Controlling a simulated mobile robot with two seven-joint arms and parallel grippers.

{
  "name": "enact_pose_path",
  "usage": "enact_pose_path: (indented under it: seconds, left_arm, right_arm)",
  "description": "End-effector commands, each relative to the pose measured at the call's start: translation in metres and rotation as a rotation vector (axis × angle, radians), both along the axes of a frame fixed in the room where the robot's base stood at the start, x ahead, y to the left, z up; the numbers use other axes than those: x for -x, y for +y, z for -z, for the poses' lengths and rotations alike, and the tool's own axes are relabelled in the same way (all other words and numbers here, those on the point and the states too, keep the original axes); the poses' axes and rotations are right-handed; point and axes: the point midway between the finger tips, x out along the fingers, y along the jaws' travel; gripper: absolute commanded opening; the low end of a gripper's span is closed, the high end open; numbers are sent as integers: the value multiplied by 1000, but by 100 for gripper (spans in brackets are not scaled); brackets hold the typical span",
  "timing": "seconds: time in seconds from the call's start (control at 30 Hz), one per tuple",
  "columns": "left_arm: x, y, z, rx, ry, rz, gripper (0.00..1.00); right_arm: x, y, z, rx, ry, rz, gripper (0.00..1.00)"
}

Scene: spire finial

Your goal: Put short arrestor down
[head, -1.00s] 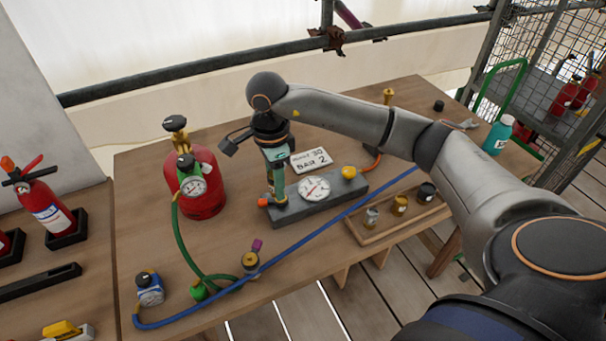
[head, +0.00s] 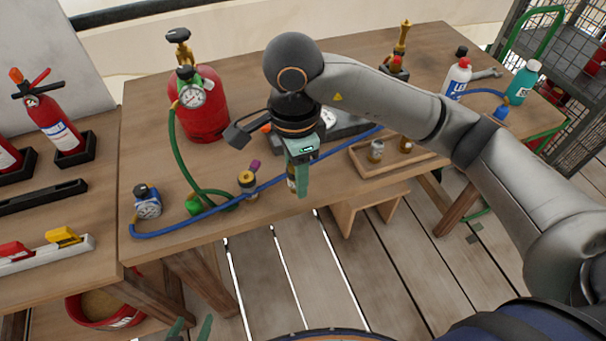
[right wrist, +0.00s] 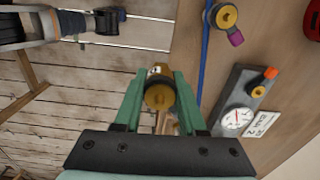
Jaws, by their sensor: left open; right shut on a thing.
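The arrestor (right wrist: 158,96), a short brass cylinder with a white label patch, is held between the green fingers of my right gripper (right wrist: 158,92). In the head view my right gripper (head: 299,188) points down at the table's front edge, and its finger mostly hides the arrestor. In the right wrist view the arrestor appears against the floorboards, beside the table edge. I cannot tell its height. My left gripper (head: 190,329) shows only as two green fingertips, apart and empty, at the bottom of the head view.
A wooden tray (head: 417,161) with brass fittings lies right of the right gripper. A blue hose (head: 212,226) runs along the table (head: 150,182). A brass fitting with a purple tip (head: 247,182) stands close left. A red cylinder (head: 205,115) and gauge block (head: 345,126) stand behind.

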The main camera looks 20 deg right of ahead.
Motion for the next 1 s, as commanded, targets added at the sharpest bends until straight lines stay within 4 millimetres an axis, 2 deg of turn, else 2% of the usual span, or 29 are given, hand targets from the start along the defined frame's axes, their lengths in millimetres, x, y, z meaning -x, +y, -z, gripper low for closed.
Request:
enact_pose_path:
  seconds: [0.13, 0.3, 0.4, 0.67, 0.87, 1.0]
  left_arm:
    - [-1, 0, -4, 0, -1, 0, 67]
    - [-1, 0, -4, 0, -4, -1, 67]
    - [-1, 0, -4, 0, -5, -1, 67]
    - [-1, 1, -5, 0, -5, -1, 67]
    - [-1, 1, -10, -1, -4, -2, 67]
    - [-1, 1, -9, -1, -3, -2, 67]
  right_arm:
    - [-35, -14, 16, 0, 4, 6, 0]
    - [-59, -22, 50, -1, 5, 2, 0]
    - [-69, -25, 62, -1, 2, 0, 0]
    - [-81, -30, 77, 0, 1, 0, 0]
    - [-80, -29, 104, -2, 1, -2, 0]
    - [-81, -29, 106, -1, -2, -2, 0]
